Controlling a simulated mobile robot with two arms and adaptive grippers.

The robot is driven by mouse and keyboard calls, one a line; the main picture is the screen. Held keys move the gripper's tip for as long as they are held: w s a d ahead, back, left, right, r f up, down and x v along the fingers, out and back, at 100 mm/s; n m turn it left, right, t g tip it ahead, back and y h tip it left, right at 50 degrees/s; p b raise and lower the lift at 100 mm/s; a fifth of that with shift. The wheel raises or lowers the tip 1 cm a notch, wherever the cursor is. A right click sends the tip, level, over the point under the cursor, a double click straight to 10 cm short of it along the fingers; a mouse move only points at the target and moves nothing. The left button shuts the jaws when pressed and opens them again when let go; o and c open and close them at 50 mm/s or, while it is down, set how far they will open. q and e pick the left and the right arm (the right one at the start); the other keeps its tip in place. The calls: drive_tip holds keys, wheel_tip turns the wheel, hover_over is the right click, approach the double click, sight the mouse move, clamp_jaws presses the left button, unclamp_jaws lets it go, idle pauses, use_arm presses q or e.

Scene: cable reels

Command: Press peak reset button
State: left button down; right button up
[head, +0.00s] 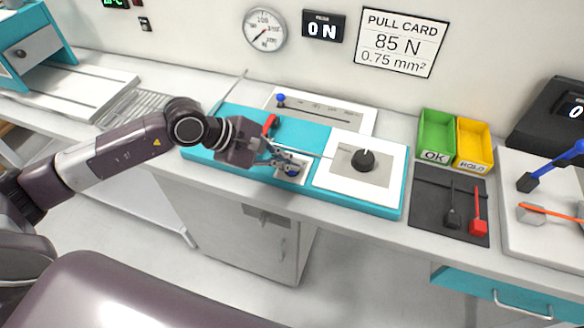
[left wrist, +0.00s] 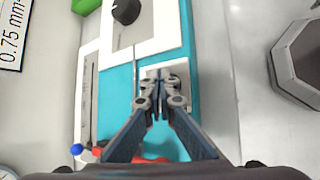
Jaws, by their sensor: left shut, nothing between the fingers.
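My left gripper (head: 287,163) is shut and empty, its fingers pointing down at a small pale plate (head: 283,177) on the teal tester base (head: 356,204). A dark blue round part (head: 292,171), which looks like the button, shows on this plate right at the fingertips. In the left wrist view the closed fingertips (left wrist: 160,80) lie over the pale plate (left wrist: 179,68) and hide its middle. I cannot tell whether they touch the button. The wall display (head: 323,27) reads 0 N. My right gripper is not in view.
A black knob (head: 363,159) on a white panel stands right of the gripper. A red lever (head: 270,124) and a blue-tipped slider (head: 281,99) are close behind it. Green (head: 437,131) and yellow (head: 474,142) trays and a black tool mat (head: 430,201) are farther right.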

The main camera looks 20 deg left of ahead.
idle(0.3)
use_arm(q)
drive_tip(key=shift+r, duration=0.85)
drive_tip(key=shift+r+p, duration=1.25)
drive_tip(key=shift+r, duration=1.3)
drive_tip(key=shift+f, duration=0.1)
